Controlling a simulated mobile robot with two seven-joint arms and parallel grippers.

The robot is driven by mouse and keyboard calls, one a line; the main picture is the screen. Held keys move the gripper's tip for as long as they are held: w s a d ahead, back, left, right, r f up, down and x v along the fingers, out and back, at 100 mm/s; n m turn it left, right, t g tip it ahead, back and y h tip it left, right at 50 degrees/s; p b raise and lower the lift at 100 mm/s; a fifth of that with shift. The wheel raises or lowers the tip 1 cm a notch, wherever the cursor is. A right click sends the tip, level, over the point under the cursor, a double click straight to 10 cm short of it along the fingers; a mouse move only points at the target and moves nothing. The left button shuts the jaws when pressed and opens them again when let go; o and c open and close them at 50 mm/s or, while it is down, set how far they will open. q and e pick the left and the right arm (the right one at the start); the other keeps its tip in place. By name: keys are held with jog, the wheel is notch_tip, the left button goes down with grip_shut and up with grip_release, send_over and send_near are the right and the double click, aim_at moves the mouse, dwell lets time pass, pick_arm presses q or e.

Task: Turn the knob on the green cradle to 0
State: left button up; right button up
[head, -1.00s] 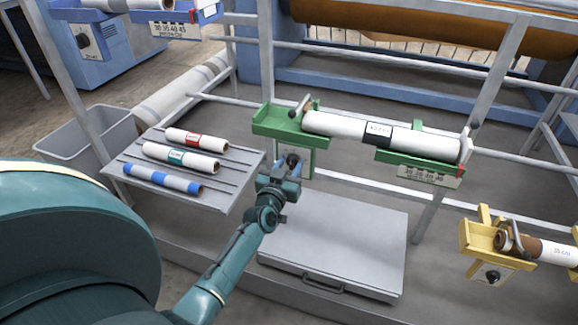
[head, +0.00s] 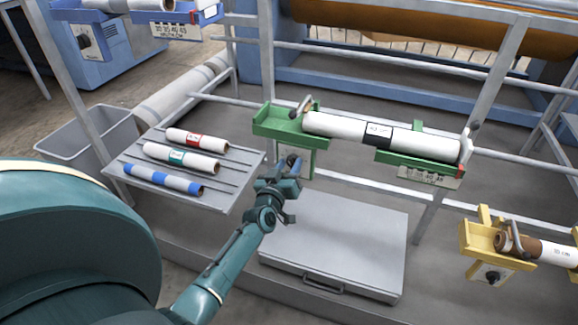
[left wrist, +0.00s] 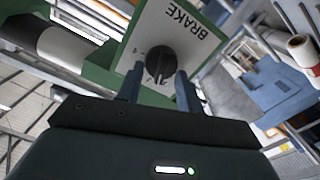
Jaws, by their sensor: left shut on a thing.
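The green cradle (head: 278,126) hangs on the rack and bears a white roll (head: 335,125) with a black label. Below its left end is a pale plate (left wrist: 185,35) marked BRAKE, upside down in the left wrist view. The dark round knob (left wrist: 160,62) sits on this plate and is partly hidden by my gripper in the head view. My left gripper (head: 287,170) is at the knob. In the left wrist view its fingers (left wrist: 158,85) stand on either side of the knob, shut on it. A 4 shows beside the knob; its exact setting is unclear. My right gripper is not in view.
A grey shelf (head: 225,195) with several small rolls is left of my arm. A grey case (head: 345,240) lies below the cradle. A yellow cradle (head: 478,237) with its own knob is at right, a blue cradle (head: 208,16) at upper left.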

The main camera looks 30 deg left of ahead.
pick_arm(q)
jog(key=n, duration=0.3)
jog(key=shift+a+f+n, duration=0.1)
jog(key=shift+n, duration=0.3)
jog(key=shift+f+n, duration=0.1)
jog(key=shift+n, duration=0.8)
jog(key=n+b, duration=0.1)
jog(key=n, duration=0.3)
jog(key=shift+a+f, duration=0.1)
jog(key=shift+a, duration=0.05)
jog(key=shift+n+b, duration=0.35)
jog(key=shift+n, duration=0.85)
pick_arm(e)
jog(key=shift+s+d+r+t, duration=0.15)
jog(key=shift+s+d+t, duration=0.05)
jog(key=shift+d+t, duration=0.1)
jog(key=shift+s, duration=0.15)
